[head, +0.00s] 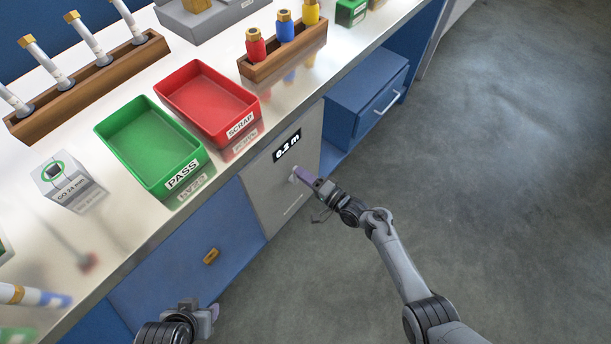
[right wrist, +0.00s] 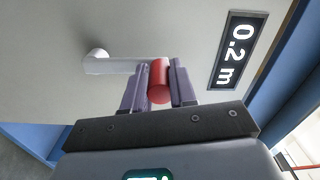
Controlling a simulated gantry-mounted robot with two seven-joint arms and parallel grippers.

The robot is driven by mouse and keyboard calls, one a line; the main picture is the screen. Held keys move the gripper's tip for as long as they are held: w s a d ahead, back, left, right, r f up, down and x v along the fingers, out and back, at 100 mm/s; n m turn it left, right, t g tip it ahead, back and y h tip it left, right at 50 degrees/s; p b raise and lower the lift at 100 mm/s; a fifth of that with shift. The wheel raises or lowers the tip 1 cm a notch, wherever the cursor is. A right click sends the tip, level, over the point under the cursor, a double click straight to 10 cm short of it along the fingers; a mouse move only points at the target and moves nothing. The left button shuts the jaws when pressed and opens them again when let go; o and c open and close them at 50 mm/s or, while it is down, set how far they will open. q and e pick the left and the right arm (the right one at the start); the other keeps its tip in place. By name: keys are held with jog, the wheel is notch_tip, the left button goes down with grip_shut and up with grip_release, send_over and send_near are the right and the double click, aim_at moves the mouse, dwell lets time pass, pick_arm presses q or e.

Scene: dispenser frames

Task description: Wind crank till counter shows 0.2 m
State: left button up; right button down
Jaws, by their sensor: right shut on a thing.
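The grey dispenser front (head: 262,190) is set in the bench's blue cabinet side. Its black counter (head: 287,146) reads 0.2 m, and the counter reads the same in the right wrist view (right wrist: 238,50). The crank has a pale metal arm (right wrist: 120,65) and a red handle (right wrist: 159,82). My right gripper (head: 303,176) is at the dispenser front. In the right wrist view its purple fingers (right wrist: 160,88) stand on both sides of the red handle, shut on it. My left gripper (head: 210,314) is low in the head view, away from the crank; its finger gap is unclear.
A green PASS tray (head: 118,130) and a red SCRAP tray (head: 172,92) stand on the bench above. A blue drawer unit (head: 362,100) stands right of the dispenser. The floor in front is clear.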

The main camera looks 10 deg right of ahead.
jog(key=c, duration=0.9)
grip_release()
jog(key=shift+d, duration=0.1)
jog(key=shift+s+d, duration=0.1)
jog(key=shift+s, duration=0.1)
jog(key=p+v, duration=0.4)
jog(key=v, duration=0.6)
jog(key=shift+d, duration=0.1)
